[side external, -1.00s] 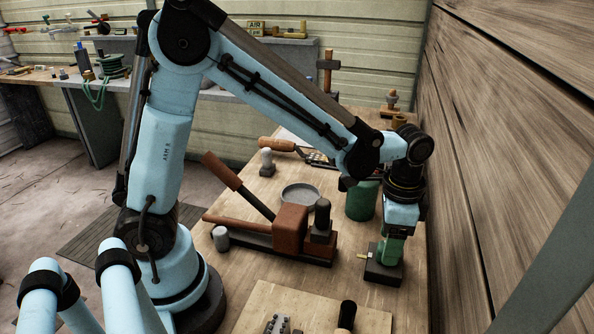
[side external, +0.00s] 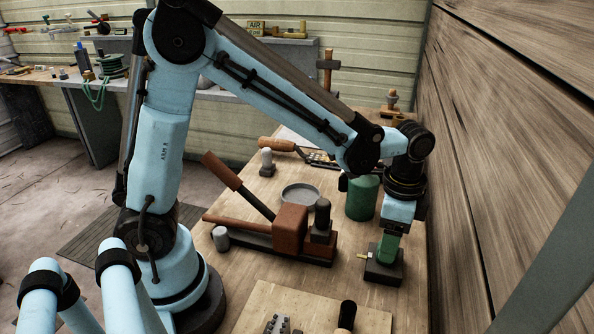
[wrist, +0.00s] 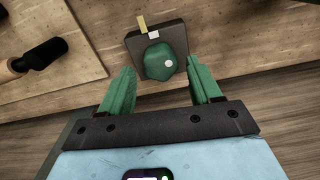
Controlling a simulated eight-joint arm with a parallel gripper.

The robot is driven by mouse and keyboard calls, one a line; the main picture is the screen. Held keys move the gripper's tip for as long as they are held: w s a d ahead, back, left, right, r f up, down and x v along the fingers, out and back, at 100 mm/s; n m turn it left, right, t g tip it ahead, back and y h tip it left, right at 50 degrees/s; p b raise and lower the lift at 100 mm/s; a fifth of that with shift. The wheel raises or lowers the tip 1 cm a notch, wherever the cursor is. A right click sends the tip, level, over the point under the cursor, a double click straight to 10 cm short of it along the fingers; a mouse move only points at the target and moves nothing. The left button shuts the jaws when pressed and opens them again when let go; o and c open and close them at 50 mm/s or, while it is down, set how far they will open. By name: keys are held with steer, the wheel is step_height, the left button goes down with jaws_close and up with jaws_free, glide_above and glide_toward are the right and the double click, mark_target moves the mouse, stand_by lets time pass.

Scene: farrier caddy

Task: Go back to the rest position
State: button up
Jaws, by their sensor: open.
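My gripper (side external: 390,245) points down at the right side of the workbench (side external: 345,285), just above a dark square block. In the wrist view its two green fingers (wrist: 160,95) are spread apart with nothing held between them. The dark block (side external: 383,275) sits on the bench under the fingers. In the wrist view the block (wrist: 172,33) carries a rounded green piece (wrist: 158,62) with a small white spot, just ahead of the fingertips. A small yellow tab (wrist: 141,21) shows at the block's edge.
A brown lever tool (side external: 290,225) on a dark base lies left of my gripper. A green canister (side external: 362,198) stands behind it, beside a grey round dish (side external: 300,193). A wooden board (side external: 290,300) lies in front. The plank wall (side external: 500,130) is close on the right.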

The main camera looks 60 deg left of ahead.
step_height(320, 180, up, 8)
steer(key=f, duration=0.1)
steer(key=s+a+n, duration=0.3)
steer(key=n, duration=0.2)
steer(key=s+a+r+n, duration=0.1)
steer(key=s+a+n, duration=0.2)
steer(key=n, duration=0.3)
steer(key=s+a+r+n, duration=0.1)
steer(key=s+a+n, duration=0.2)
steer(key=n, duration=0.3)
steer(key=shift+s+r, duration=0.1)
steer(key=shift+s, duration=0.05)
steer(key=shift+r, duration=2)
steer(key=shift+f, duration=0.1)
steer(key=shift+f, duration=0.65)
steer(key=f, duration=0.2)
steer(key=shift+w+d+f+m, duration=0.2)
steer(key=shift+w+f+m, duration=0.1)
steer(key=shift+w+m, duration=0.1)
steer(key=w+d+m, duration=0.4)
steer(key=m, duration=0.4)
steer(key=shift+w+f+m, duration=0.2)
steer(key=shift+w+m, duration=0.1)
steer(key=shift+w, duration=0.1)
